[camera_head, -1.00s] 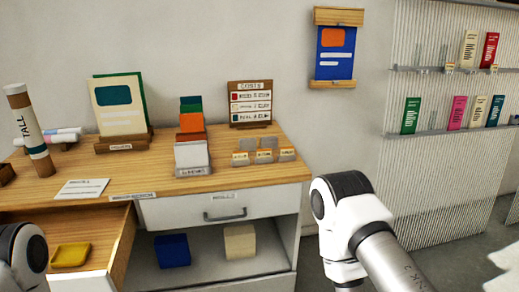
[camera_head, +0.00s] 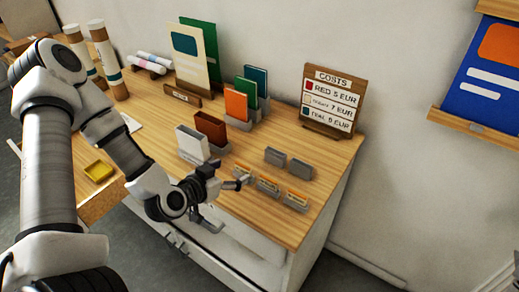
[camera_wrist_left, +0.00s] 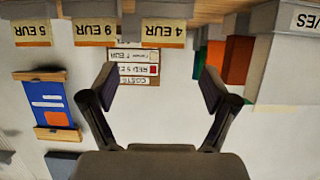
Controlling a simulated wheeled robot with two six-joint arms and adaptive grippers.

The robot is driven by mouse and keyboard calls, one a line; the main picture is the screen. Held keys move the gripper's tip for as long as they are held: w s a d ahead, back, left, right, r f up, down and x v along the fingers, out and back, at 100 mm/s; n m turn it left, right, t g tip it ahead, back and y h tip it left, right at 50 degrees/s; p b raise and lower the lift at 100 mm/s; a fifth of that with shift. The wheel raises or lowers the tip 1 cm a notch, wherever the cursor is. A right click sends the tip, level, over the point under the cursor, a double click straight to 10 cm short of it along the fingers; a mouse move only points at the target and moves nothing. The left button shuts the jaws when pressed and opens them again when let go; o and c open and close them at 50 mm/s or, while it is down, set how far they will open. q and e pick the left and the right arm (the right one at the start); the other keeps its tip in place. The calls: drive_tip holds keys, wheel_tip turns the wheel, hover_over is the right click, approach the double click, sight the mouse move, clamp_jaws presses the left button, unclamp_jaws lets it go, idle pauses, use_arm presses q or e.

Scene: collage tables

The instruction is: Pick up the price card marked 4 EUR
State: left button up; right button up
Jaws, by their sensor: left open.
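The price card marked 4 EUR (camera_wrist_left: 164,33) shows upside down at the top of the left wrist view, beside the 9 EUR card (camera_wrist_left: 102,33) and the 5 EUR card (camera_wrist_left: 31,34). In the head view it is the leftmost card (camera_head: 242,169) of a row of three in small grey holders near the table's front edge. My left gripper (camera_head: 240,184) is close to this card at the front edge, its fingers apart. In the left wrist view its open fingers (camera_wrist_left: 158,88) have nothing between them. My right gripper is not in view.
A costs board (camera_head: 332,98) stands at the back of the wooden table (camera_head: 275,225). Booklets in grey stands (camera_head: 193,143) are to the left.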

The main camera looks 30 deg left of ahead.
sight(242, 166)
use_arm(q)
drive_tip(key=shift+w+a+f+b, duration=0.15)
drive_tip(key=shift+a+f+b, duration=0.15)
drive_tip(key=shift+f+b, duration=0.2)
drive_tip(key=x, duration=0.5)
drive_tip(key=shift+w+d+p, duration=0.25)
drive_tip(key=shift+p, duration=0.05)
drive_tip(key=shift+s+a, duration=0.1)
drive_tip(key=shift+s, duration=0.05)
drive_tip(key=shift+s+r, duration=0.1)
drive_tip(key=c, duration=0.8)
